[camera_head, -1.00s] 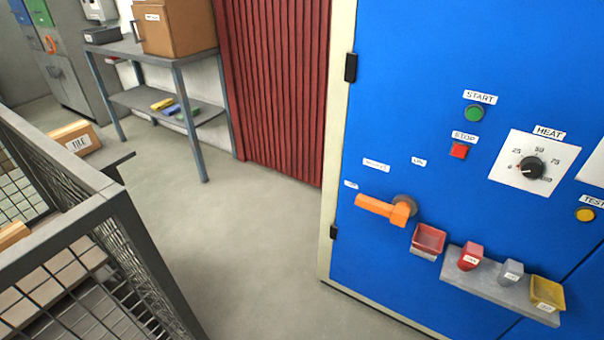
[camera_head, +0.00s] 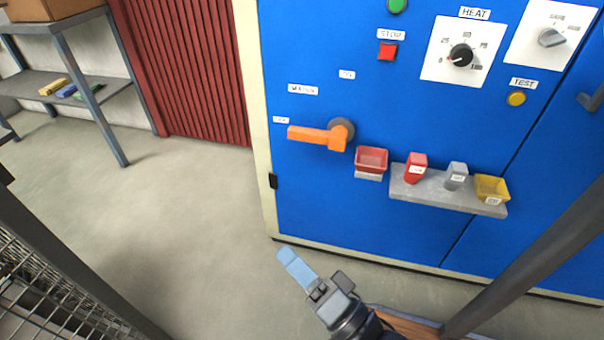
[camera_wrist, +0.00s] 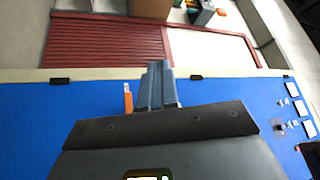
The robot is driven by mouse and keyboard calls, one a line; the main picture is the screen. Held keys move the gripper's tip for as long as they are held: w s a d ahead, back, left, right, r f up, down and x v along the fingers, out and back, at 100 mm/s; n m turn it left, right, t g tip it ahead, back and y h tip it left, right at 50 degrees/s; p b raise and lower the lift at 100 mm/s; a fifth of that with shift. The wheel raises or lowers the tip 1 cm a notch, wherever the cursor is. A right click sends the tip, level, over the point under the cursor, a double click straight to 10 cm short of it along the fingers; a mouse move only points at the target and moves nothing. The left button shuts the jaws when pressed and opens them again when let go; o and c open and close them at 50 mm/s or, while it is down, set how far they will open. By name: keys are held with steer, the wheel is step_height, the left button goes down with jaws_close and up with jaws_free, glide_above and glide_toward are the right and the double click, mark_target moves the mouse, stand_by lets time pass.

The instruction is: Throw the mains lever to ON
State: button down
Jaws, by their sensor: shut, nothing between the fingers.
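The orange mains lever (camera_head: 318,136) is on the blue cabinet front, its handle pointing left from a grey round pivot. Small labels sit around it: one left of the handle tip, one above it, and one reading like ON above the pivot. In the wrist view the orange lever (camera_wrist: 128,98) shows just left of the fingers. My gripper (camera_head: 290,262) is shut and empty, below the lever and apart from it in the head view. In the wrist view my gripper (camera_wrist: 157,80) points toward the red shutter side.
The blue cabinet (camera_head: 340,220) also carries a red bin (camera_head: 371,160), a grey shelf (camera_head: 430,197) with small containers, a red STOP button (camera_head: 387,51) and a HEAT dial (camera_head: 460,55). A mesh cage (camera_head: 60,265) stands at left. The floor (camera_head: 190,220) between is clear.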

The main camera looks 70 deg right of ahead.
mark_target(317, 136)
steer(key=w+d+f+m+g+h+b, duration=0.2)
steer(key=w+d+f+m+h+b, duration=0.3)
steer(key=m, duration=0.4)
steer(key=w+d+f+m+g+h+b, duration=0.2)
steer(key=w+d+f+m+h+b, duration=0.15)
steer(key=d+f+m+h, duration=0.35)
steer(key=d+f+m+g+h+b, duration=0.4)
steer(key=d+m+g, duration=0.8)
steer(key=m, duration=0.6)
steer(key=g+h+b, duration=0.1)
steer(key=h+b, duration=0.1)
steer(key=shift+w+d+f+g+b, duration=0.15)
steer(key=shift+w+d+g+b, duration=0.15)
steer(key=shift+d+b, duration=0.1)
steer(key=shift+d, duration=0.1)
steer(key=d+r, duration=0.6)
steer(key=r, duration=0.5)
steer(key=shift+w+d+p, duration=0.3)
steer(key=shift+d+p, duration=0.1)
steer(key=shift+p, duration=0.05)
steer(key=shift+r+m, duration=0.1)
steer(key=shift+m, duration=0.3)
